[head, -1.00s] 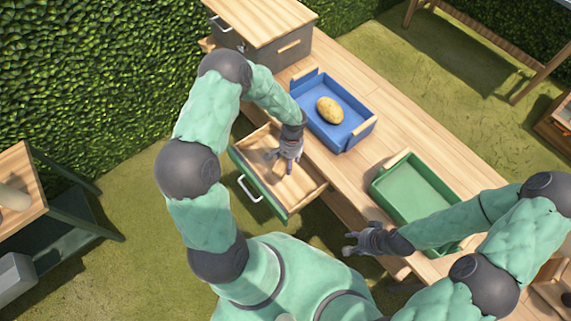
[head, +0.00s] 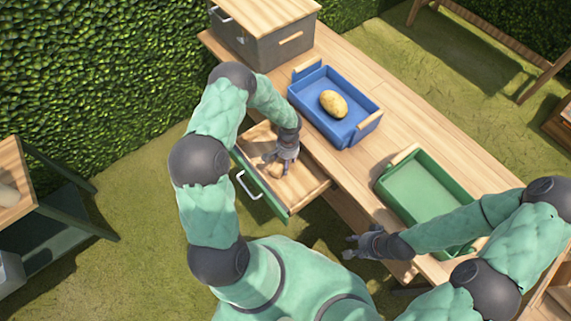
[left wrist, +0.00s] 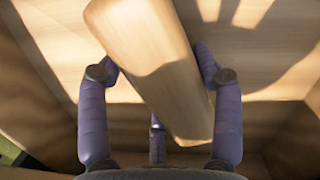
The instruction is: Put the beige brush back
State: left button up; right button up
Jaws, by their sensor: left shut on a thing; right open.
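The beige brush (left wrist: 150,60) shows in the left wrist view as a long pale wooden block, tilted between the fingers. My left gripper (left wrist: 158,75) is shut on it. In the head view my left gripper (head: 280,162) is inside the open drawer (head: 310,185), and the brush is mostly hidden by the hand. The drawer has a wooden inside, a green front and a white handle. I cannot tell whether the brush touches the drawer floor. My right gripper (head: 354,246) is open and empty, beside the green tray, off the table's near edge.
On the wooden table (head: 375,95) stand a blue tray (head: 360,133) holding a potato (head: 334,104), a green tray (head: 420,190) that looks empty, and a grey box (head: 265,45) with a wooden lid. A side table (head: 20,185) stands at the left by the hedge.

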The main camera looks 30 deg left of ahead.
pick_arm(q)
jog(key=shift+f, duration=0.1)
jog(key=shift+f, duration=0.15)
jog(key=o, duration=0.8)
jog(key=shift+o, duration=0.2)
jog(key=shift+r, duration=0.25)
jog(key=r+p, duration=0.1)
jog(key=r, duration=0.1)
jog(key=r+p, duration=0.1)
jog(key=r, duration=0.1)
jog(key=w+r+p, duration=0.1)
jog(key=r, duration=0.2)
jog(key=shift+r, duration=0.1)
jog(key=shift+w, duration=0.1)
